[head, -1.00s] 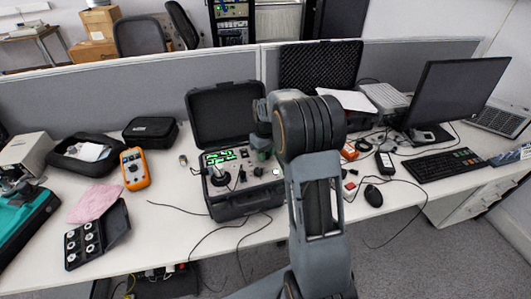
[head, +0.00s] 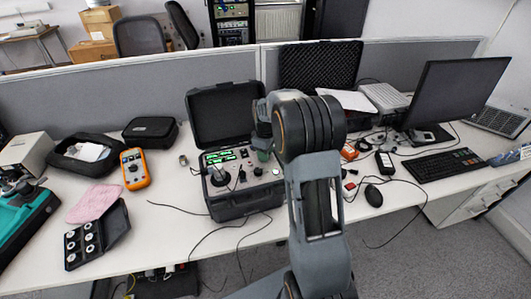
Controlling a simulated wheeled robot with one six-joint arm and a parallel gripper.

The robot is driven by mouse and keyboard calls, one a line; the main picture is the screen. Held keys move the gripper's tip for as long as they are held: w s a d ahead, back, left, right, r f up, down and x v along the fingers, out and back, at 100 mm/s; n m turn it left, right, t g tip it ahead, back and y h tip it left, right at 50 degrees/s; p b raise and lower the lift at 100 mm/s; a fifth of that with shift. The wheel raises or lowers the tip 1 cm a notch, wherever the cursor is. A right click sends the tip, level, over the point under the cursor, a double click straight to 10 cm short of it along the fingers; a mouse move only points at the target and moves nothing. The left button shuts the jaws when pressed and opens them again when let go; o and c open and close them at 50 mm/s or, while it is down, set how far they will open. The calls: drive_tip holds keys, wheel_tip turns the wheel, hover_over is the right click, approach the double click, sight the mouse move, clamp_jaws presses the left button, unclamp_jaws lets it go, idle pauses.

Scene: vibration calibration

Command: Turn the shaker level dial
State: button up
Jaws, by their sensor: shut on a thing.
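The open black case of the shaker unit (head: 240,205) stands on the desk with its lid raised behind it. Its panel carries two lit green displays (head: 220,156), a round silver and black mount at the left and several small knobs. My gripper (head: 262,158) is at the right side of the panel, small and partly hidden by my own arm. It is shut on the shaker level dial, which is mostly covered by the gripper, so its pointer and setting cannot be read.
An orange multimeter (head: 135,169), a black pouch (head: 150,130) and a tray of round parts (head: 92,238) lie to the left. A monitor (head: 458,95), keyboard (head: 443,166) and mouse (head: 373,196) are to the right. Loose cables run over the desk's front edge.

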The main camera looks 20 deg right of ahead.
drive_tip(key=shift+w+r, duration=0.1)
drive_tip(key=o, duration=0.9)
drive_tip(key=shift+o, duration=0.2)
wheel_tip(320, 180, up, 14)
idle(0.7)
